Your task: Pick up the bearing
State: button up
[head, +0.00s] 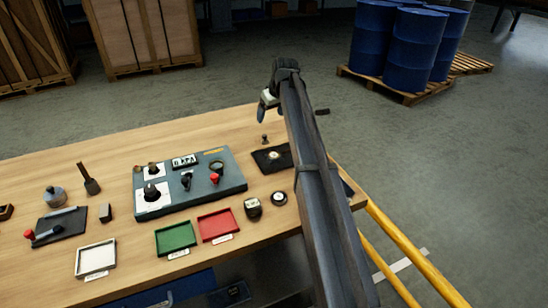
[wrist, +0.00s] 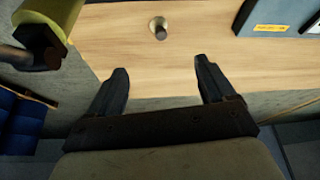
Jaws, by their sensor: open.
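I cannot tell for certain which small part is the bearing. One candidate is a dark round thing with a pale face (head: 278,198) near the table's front right. Another is a pale round piece (head: 277,154) on a black mat (head: 259,161). A small upright metal part with a round base (head: 264,139) stands behind the mat; what seems the same part (wrist: 158,27) shows in the wrist view, beyond my fingertips. My gripper (wrist: 160,66) is open and empty, above the table's far edge. In the head view my arm partly hides it.
A grey control panel (head: 232,178) lies mid-table. Green (head: 176,237), red (head: 218,225) and white (head: 96,257) trays line the front. Yellow rails (head: 384,222) run beside the table's right end. Blue drums (head: 410,45) stand on a pallet behind.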

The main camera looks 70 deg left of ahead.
jog(key=shift+r, duration=0.1)
send_near(274, 155)
notch_tip(274, 155, up, 6)
jog(key=s+d, duration=0.1)
jog(key=d, duration=0.1)
jog(key=a+f, duration=0.1)
jog(key=f, duration=0.3)
jog(key=a+f+m, duration=0.1)
jog(key=a+f, duration=0.1)
jog(key=f, duration=0.3)
jog(key=a+f+m, duration=0.1)
jog(key=f, duration=0.3)
jog(key=shift+w+a+f+t, duration=0.15)
jog(key=shift+a+f+t, duration=0.05)
jog(key=shift+a+t, duration=0.2)
jog(key=shift+c, duration=0.5)
jog(key=c, duration=1.1)
